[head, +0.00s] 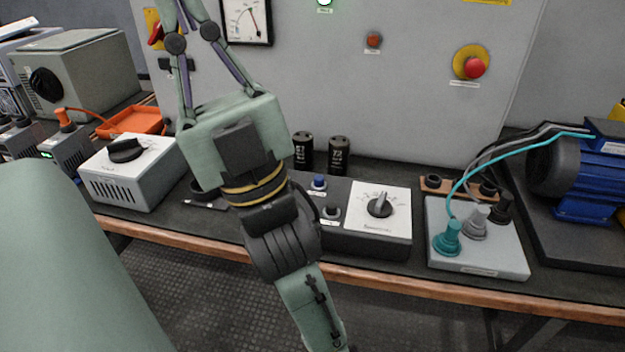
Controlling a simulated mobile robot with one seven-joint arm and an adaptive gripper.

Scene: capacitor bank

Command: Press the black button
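The black button (332,212) is a small round button with a white label below it. It is on the left part of a dark control box on the bench, below a blue button (318,183) and left of a dial with a white face (380,207). My gripper (187,12) points up the picture, in front of the wall panel, with its body left of the control box. Its finger links stand apart, but the tips are cut off by the top edge. My wrist hides the box's left end. I see nothing held in the visible part of the gripper.
Two black capacitors (339,155) stand behind the control box. A grey box with teal, grey and black terminals (476,245) and a blue motor (582,175) are on the right. A white box with a black knob (131,170) is on the left. A red emergency button (474,67) is on the panel.

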